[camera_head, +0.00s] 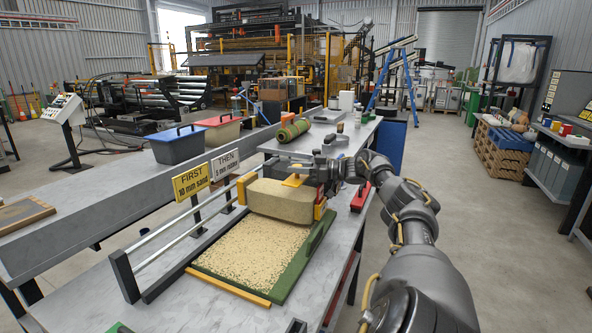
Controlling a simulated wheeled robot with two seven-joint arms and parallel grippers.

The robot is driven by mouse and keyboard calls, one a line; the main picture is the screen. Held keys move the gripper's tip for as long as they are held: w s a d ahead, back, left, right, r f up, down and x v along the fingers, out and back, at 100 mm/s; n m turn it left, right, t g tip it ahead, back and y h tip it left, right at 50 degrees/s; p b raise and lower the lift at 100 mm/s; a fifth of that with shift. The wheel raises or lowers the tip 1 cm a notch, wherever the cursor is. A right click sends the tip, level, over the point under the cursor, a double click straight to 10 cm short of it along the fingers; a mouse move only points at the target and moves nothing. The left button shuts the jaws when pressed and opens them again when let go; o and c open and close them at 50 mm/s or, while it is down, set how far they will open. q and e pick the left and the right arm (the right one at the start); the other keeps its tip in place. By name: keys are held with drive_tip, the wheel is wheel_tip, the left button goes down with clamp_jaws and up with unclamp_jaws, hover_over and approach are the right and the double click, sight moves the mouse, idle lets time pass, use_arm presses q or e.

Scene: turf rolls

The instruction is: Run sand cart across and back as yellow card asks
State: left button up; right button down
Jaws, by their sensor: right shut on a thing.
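The sand cart (280,202), a tan hopper block with orange-yellow ends, stands over the far end of the green-edged turf tray (309,249). My right gripper (296,180) reaches in from the right and is shut on the orange handle on top of the cart. The near part of the tray bed (250,247) is covered with speckled tan grains. The yellow card (191,183) reads "FIRST 10 mm sand". A white card (224,165) behind it reads "THEN 5 mm rubber". My left gripper is not in view.
A metal rail (172,239) runs along the tray's left side, and a yellow strip (228,287) lies at its near edge. A blue bin (180,147) and a red-lidded bin (219,130) stand behind left. A green roll (293,130) lies farther back. A red object (360,197) sits right of the cart.

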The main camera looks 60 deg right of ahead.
drive_tip(key=c, duration=1.1)
unclamp_jaws()
drive_tip(key=shift+s+d+f, duration=0.15)
drive_tip(key=shift+s+d, duration=0.05)
drive_tip(key=shift+s, duration=0.25)
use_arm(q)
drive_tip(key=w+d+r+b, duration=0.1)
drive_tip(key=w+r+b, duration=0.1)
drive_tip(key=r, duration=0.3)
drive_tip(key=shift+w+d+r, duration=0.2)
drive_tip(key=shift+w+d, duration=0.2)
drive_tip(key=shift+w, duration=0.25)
use_arm(e)
drive_tip(key=shift+v, duration=4.9)
drive_tip(key=shift+a, duration=0.1)
